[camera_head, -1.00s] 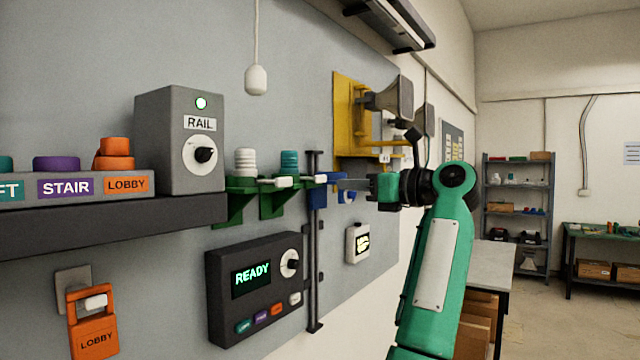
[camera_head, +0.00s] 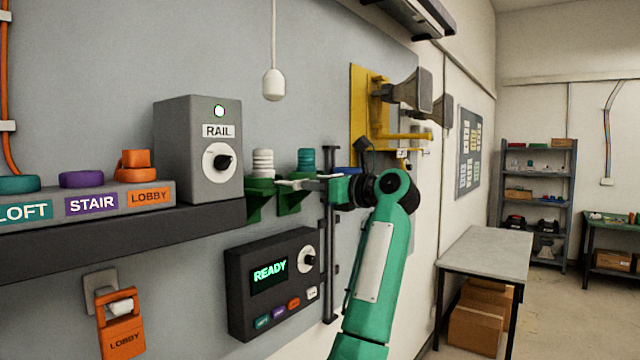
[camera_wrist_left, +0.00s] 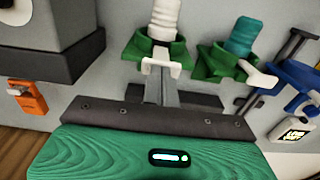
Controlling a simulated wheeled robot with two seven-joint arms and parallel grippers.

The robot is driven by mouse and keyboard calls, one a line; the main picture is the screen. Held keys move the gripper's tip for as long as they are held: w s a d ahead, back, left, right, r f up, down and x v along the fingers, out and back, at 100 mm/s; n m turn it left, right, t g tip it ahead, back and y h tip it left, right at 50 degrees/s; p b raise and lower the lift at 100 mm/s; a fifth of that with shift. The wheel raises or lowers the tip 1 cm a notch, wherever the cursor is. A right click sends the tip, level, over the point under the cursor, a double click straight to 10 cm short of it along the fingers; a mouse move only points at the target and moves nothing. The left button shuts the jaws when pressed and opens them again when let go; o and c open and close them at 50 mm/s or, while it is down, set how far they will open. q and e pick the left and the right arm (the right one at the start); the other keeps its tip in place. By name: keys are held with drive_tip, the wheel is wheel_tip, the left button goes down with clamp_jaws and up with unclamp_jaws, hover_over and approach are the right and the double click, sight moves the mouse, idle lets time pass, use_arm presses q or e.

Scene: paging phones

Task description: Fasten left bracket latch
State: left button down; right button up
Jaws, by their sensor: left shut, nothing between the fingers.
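The left green bracket (camera_head: 258,200) on the wall panel holds a white ribbed cylinder (camera_head: 262,163). In the left wrist view the left bracket (camera_wrist_left: 152,50) has a white latch bar (camera_wrist_left: 162,68) across its front. The right green bracket (camera_head: 292,198) holds a teal ribbed cylinder (camera_head: 305,160); its white latch (camera_wrist_left: 258,77) sticks out to the right in the wrist view. My left gripper (camera_head: 288,185) is shut, with its fingertips at the left bracket's latch. I cannot tell whether they touch it. My right gripper is not in view.
A dark vertical rail (camera_head: 330,240) stands right of the brackets. A RAIL box (camera_head: 198,150) on a dark shelf (camera_head: 120,228) is to the left. A READY panel (camera_head: 275,285) is below. A yellow horn plate (camera_head: 362,115) is at upper right.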

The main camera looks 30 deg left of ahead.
use_arm(q)
drive_tip(key=shift+a, duration=1.05)
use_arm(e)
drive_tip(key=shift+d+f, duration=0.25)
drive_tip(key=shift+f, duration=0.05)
use_arm(q)
drive_tip(key=shift+d+b, duration=0.1)
drive_tip(key=shift+b, duration=0.2)
